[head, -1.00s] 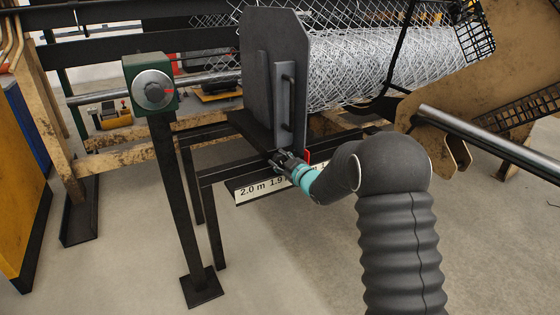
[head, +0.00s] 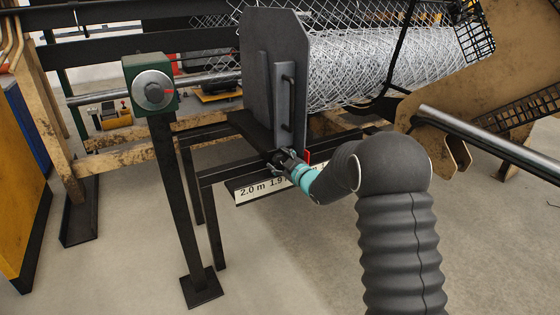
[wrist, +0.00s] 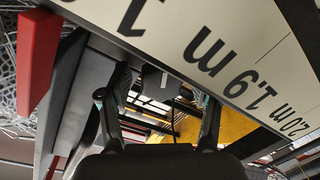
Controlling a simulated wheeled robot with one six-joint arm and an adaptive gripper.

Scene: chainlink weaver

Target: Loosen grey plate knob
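The grey plate (head: 262,70) stands upright on the black rail in the head view, with a dark handle on its face. My gripper (head: 277,157) is at the plate's lower edge, beside the ruler strip. In the wrist view my gripper's two fingers (wrist: 165,95) are apart. A small dark grey block (wrist: 155,82), which looks like the plate's knob, shows between the fingertips. Gaps seem to show on both sides of it, and I cannot tell whether either finger touches it. The knob is hidden in the head view.
The ruler strip (head: 256,190) with length marks runs along the rail; it also fills the upper right of the wrist view (wrist: 225,45). A red pointer (wrist: 38,50) is close on the left. A green dial box (head: 150,85) stands on a post at left. Wire mesh (head: 365,65) lies behind.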

